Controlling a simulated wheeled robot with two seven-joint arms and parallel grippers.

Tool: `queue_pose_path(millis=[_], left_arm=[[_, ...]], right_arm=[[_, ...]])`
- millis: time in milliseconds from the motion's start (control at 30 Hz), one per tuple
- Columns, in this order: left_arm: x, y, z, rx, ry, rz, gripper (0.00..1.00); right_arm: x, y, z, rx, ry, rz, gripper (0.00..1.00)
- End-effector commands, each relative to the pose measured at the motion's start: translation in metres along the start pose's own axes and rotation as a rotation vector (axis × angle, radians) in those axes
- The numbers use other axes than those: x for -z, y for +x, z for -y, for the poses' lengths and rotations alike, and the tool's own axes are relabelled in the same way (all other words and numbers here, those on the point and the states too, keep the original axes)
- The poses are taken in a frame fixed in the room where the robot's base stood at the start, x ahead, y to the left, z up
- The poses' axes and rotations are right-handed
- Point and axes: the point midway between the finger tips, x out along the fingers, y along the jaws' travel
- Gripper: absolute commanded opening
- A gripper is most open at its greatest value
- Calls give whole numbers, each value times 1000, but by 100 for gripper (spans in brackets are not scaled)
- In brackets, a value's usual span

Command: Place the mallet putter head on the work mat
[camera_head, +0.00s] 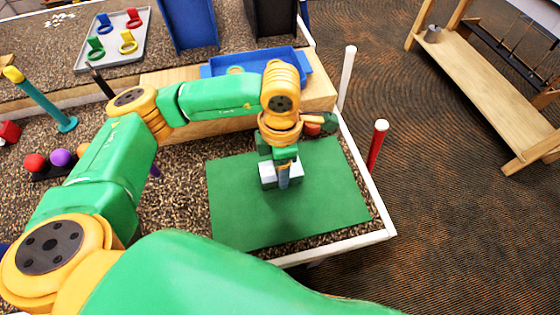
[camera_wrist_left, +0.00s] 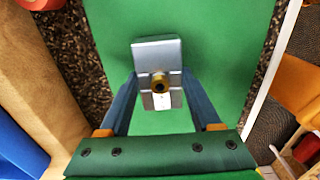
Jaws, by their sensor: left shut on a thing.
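The mallet putter head (camera_head: 267,174) is a light grey block over the green work mat (camera_head: 235,205) in the head view. In the left wrist view the putter head (camera_wrist_left: 150,52) shows as a grey plate with a round brass-coloured socket and a small white mark. My left gripper (camera_head: 283,178) points down over the middle of the mat and is shut on the putter head. In the wrist view its two blue fingers (camera_wrist_left: 160,90) lie on either side of it. I cannot tell whether the head touches the mat. My right gripper is not in view.
A blue tray (camera_head: 300,59) sits on a wooden block behind the mat. A white post (camera_head: 347,75) and a red post (camera_head: 377,145) stand along the right edge. A grey tray (camera_head: 110,62) with coloured rings is at the back left. The mat's front and right are clear.

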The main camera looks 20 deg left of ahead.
Motion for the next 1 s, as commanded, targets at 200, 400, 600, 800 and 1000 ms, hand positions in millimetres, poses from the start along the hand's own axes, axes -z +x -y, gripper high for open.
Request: queue_pose_path(millis=[200, 400, 600, 800, 1000], left_arm=[[0, 3, 0, -1, 0, 1, 0], [0, 3, 0, 0, 0, 0, 94], [0, 3, 0, 0, 0, 0, 94], [-1, -9, 0, -1, 0, 4, 94], [-1, -60, -1, -4, 0, 6, 94]], right_arm=[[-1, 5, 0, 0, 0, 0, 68], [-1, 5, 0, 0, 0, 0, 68], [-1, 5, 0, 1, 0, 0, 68], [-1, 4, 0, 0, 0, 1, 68], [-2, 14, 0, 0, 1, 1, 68]])
